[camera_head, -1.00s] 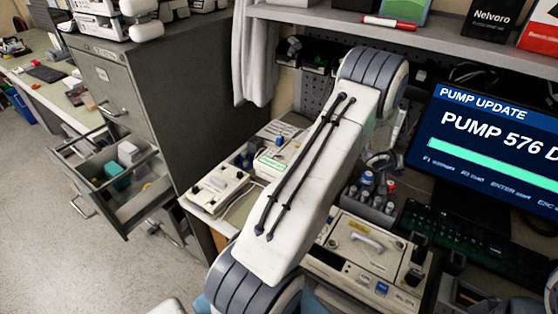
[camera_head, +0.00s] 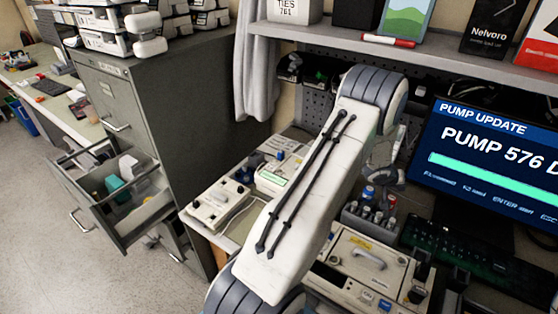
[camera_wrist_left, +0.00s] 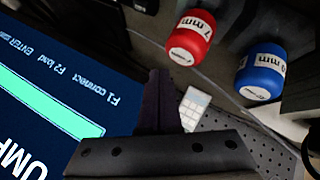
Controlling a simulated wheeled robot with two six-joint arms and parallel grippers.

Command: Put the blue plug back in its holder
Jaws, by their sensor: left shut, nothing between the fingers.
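A small blue part (camera_head: 281,155) stands on the pale device behind the left side of my arm. I cannot tell if it is the blue plug, and I see no clear holder for it. A dark rack (camera_head: 366,222) holds several red- and blue-topped pieces. The left wrist view shows a red-capped piece marked 7 mm (camera_wrist_left: 190,39) and a blue-capped piece (camera_wrist_left: 262,77) with a partly readable mm label.
A monitor (camera_head: 490,150) and keyboard (camera_head: 475,262) stand right of the gripper. A pegboard (camera_wrist_left: 245,140) lies behind. A shelf (camera_head: 390,55) spans above. Pale devices cover the bench, and a drawer (camera_head: 115,195) stands open at left.

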